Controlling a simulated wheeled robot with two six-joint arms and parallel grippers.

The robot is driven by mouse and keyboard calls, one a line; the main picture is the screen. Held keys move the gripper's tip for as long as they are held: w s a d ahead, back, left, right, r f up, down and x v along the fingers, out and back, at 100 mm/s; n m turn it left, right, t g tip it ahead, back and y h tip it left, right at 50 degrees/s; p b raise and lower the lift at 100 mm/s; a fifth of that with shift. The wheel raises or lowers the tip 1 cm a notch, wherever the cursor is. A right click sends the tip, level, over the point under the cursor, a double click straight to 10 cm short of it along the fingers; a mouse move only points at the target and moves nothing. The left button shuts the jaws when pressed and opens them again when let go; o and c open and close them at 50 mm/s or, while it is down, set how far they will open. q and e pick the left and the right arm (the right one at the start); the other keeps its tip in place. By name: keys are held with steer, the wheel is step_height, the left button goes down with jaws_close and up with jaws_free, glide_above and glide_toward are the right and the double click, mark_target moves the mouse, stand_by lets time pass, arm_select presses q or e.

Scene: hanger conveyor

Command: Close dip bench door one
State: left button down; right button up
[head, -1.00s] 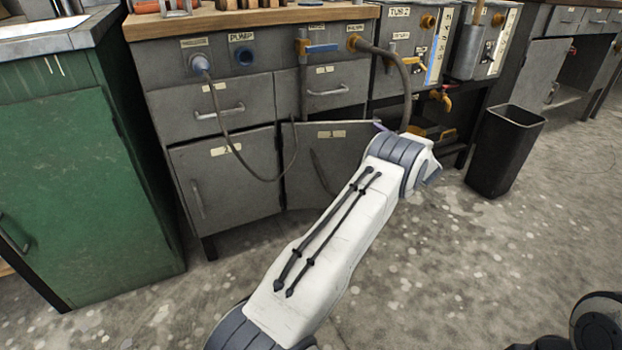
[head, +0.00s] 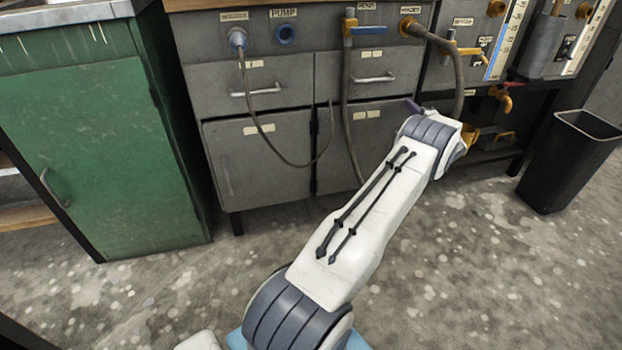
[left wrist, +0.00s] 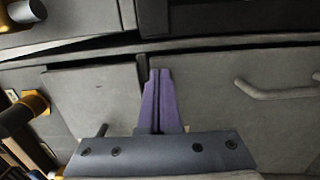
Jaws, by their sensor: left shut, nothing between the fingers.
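Dip bench door one (head: 358,152) is the grey lower right door of the grey bench, with pale labels near its top. It looks flush or nearly flush with the front; my arm covers its right side, so I cannot tell if a small gap remains. My left gripper (head: 413,105) is mostly hidden behind my wrist, with a purple tip showing near the door's upper right. In the left wrist view its purple fingers (left wrist: 157,101) are together and empty, close against grey panels; contact is unclear. My right gripper is not in view.
A hose (head: 349,100) hangs in front of door one, and another loops from the pump panel (head: 285,34). The left lower door (head: 255,160) is shut. A green cabinet (head: 100,150) stands left, a black bin (head: 570,165) right. The floor in front is open.

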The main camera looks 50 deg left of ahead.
arm_select(q)
steer(key=shift+w+a+r, duration=0.25)
steer(key=shift+a+r, duration=0.1)
steer(key=shift+r, duration=0.05)
steer(key=w+d+p, duration=0.2)
steer(key=d+p, duration=0.2)
steer(key=d, duration=0.9)
steer(key=shift+d+f, duration=0.3)
steer(key=shift+f, duration=0.1)
